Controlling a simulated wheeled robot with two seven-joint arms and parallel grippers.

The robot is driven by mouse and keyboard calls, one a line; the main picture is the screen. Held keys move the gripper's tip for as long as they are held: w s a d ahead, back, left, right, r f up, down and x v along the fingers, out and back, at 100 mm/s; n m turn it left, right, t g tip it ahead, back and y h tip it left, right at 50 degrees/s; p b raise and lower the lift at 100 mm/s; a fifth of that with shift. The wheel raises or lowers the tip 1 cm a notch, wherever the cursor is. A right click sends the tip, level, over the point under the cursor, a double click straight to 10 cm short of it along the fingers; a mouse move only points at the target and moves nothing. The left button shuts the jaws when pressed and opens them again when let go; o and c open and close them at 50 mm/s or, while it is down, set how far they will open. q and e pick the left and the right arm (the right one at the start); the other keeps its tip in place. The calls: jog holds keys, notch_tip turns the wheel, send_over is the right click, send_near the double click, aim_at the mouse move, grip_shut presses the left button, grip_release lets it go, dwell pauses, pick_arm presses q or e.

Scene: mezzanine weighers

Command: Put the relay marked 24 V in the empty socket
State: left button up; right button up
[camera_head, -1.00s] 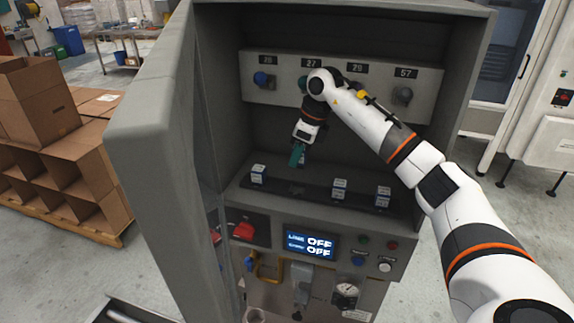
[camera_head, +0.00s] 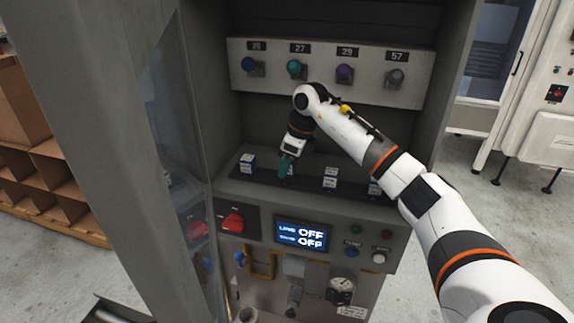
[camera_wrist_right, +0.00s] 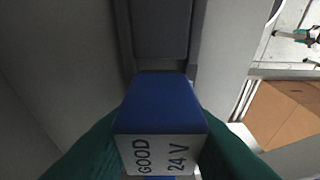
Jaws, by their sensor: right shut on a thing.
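My right gripper (camera_head: 287,170) has green fingers and is shut on a blue relay (camera_wrist_right: 160,105). The relay's white label reads "GOOD 24 V" in the right wrist view. In the head view the gripper points down at the dark socket rail (camera_head: 308,193), between the left relay (camera_head: 247,163) and the middle relay (camera_head: 330,178). Another relay (camera_head: 375,188) stands at the right, partly behind my arm. The fingers hide the spot below the held relay, so I cannot tell whether it touches the rail. My left gripper is not in view.
The cabinet's open door (camera_head: 100,130) stands at the left. Above the rail is a panel (camera_head: 320,82) with several knobs numbered 26, 27, 29 and 57.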

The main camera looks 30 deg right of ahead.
jog(key=shift+f, duration=0.3)
jog(key=shift+w+f, duration=0.1)
jog(key=shift+f, duration=0.15)
jog(key=o, duration=0.9)
jog(key=shift+o, duration=0.3)
jog(key=shift+r, duration=0.1)
jog(key=shift+r, duration=0.1)
jog(key=shift+r, duration=0.3)
jog(key=b+v, duration=0.3)
jog(key=v, duration=0.9)
jog(key=shift+r, duration=0.15)
